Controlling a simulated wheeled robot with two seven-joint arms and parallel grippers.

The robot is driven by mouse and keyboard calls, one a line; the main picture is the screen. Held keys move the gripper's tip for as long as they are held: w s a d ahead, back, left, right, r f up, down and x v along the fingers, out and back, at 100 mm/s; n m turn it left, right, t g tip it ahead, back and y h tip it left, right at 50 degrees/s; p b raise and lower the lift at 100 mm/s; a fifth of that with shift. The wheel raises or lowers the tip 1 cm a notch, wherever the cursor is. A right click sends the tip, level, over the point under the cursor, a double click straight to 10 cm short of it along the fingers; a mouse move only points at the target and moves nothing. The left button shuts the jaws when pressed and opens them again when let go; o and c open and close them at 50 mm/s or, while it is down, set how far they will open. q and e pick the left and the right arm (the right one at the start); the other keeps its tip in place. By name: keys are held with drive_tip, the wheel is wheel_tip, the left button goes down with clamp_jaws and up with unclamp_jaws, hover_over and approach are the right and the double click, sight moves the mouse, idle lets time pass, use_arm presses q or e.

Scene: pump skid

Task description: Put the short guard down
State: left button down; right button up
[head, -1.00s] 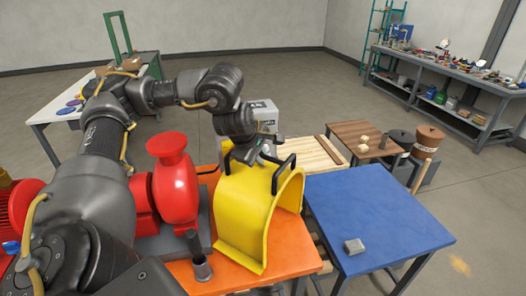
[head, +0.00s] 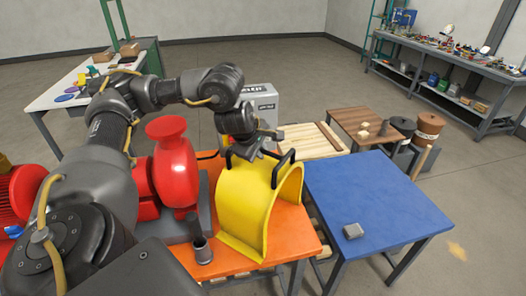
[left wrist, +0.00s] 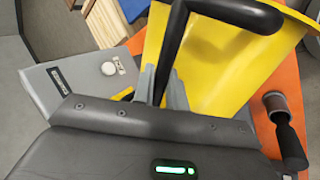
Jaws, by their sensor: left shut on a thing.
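The short guard (head: 243,205) is a yellow arched cover with black handles on top. It stands upright over the orange table (head: 294,246), its lower edge at or very near the top; I cannot tell if it touches. My left gripper (head: 259,152) comes down on it from above and is shut on a black handle. In the left wrist view the fingers (left wrist: 163,88) close around the handle bar (left wrist: 173,45), with the yellow sheet (left wrist: 215,65) behind. My right gripper is not in view.
A red pump (head: 174,172) stands just left of the guard, with a dark-handled cup-like part (head: 202,252) in front. A wooden pallet top (head: 308,141) lies behind.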

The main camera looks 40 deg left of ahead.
use_arm(q)
drive_tip(key=c, duration=1.4)
unclamp_jaws()
drive_tip(key=shift+s, duration=0.1)
drive_tip(key=shift+s+r+p, duration=0.15)
drive_tip(key=shift+r+p, duration=0.2)
drive_tip(key=shift+r, duration=0.25)
drive_tip(key=p+v, duration=0.2)
drive_tip(key=v, duration=0.9)
drive_tip(key=shift+p, duration=0.3)
drive_tip(key=shift+f, duration=0.15)
